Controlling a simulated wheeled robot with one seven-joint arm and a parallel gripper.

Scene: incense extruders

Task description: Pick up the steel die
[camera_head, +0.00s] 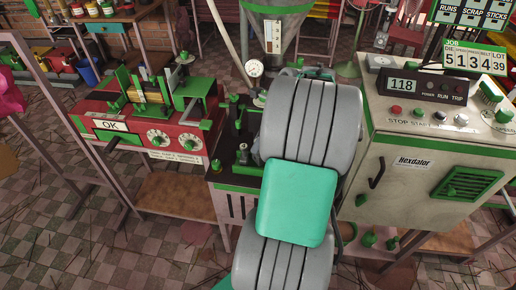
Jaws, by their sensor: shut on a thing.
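My arm, in grey segments with a teal cover, fills the middle of the head view and reaches over the dark extruder bench. My gripper is hidden behind the arm, so its fingers and anything between them do not show. I cannot make out the steel die with certainty. A small dark metal fitting (242,154) stands on the bench just left of the arm; I cannot tell what it is.
A red bench machine (150,125) with green clamps and an OK label stands to the left. A pale control cabinet (410,150) reading 118 stands close on the right. A hopper (275,25) and a dial gauge (254,68) rise behind. Dark sticks litter the tiled floor.

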